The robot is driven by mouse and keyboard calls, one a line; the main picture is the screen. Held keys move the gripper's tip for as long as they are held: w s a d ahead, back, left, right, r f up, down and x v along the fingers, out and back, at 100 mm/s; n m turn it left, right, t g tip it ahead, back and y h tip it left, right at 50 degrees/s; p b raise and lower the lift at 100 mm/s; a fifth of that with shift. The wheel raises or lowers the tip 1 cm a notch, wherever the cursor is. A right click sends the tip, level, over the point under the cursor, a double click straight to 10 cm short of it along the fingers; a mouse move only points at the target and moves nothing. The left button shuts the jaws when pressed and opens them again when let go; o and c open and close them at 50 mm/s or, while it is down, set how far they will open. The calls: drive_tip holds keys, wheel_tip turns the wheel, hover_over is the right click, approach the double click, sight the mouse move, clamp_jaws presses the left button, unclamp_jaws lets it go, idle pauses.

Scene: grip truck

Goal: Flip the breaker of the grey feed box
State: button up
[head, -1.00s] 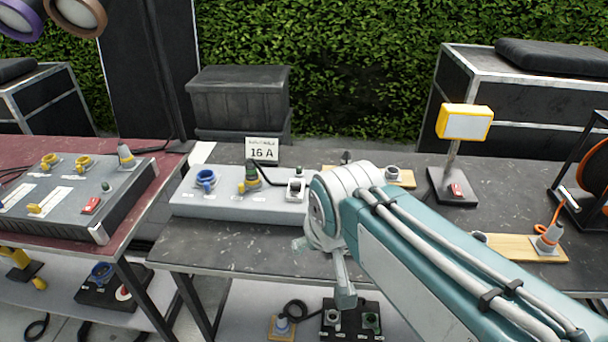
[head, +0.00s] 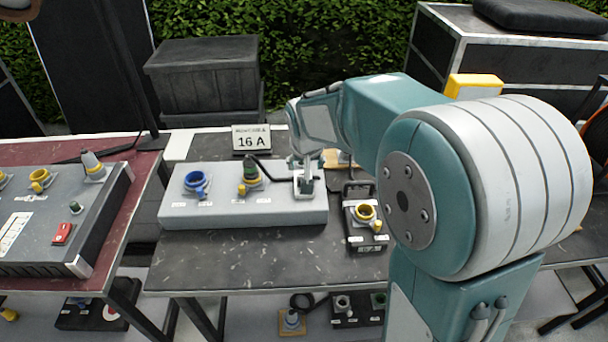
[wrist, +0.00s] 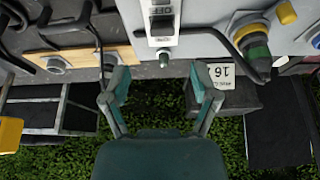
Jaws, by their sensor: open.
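A long light-grey box (head: 240,211) stands on the dark table, with a blue socket (head: 196,184) and a yellow socket holding a green-ended plug (head: 250,176). My gripper (head: 306,188) is above its right end and partly hides the fitting there. In the wrist view, upside down, my gripper (wrist: 162,80) is open and empty; a pale fitting with dark parts and a label (wrist: 162,20) lies beyond the fingertips. I cannot tell whether it is a breaker or whether the fingers touch it. A darker grey box with a red switch (head: 62,233) stands on the left table.
A 16 A sign (head: 252,139) stands behind the light-grey box. A small dark unit with a yellow socket (head: 366,213) is close on its right. A black cable runs from the plug toward the gripper. Bare tabletop (head: 260,262) lies in front.

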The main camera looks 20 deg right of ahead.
drive_tip(key=x, duration=0.7)
drive_tip(key=shift+w+a+f, duration=0.15)
drive_tip(key=shift+a+f, duration=0.15)
drive_tip(key=shift+f, duration=0.05)
drive_tip(key=shift+d, duration=0.1)
drive_tip(key=shift+d, duration=0.1)
drive_tip(key=shift+c, duration=1.3)
clamp_jaws()
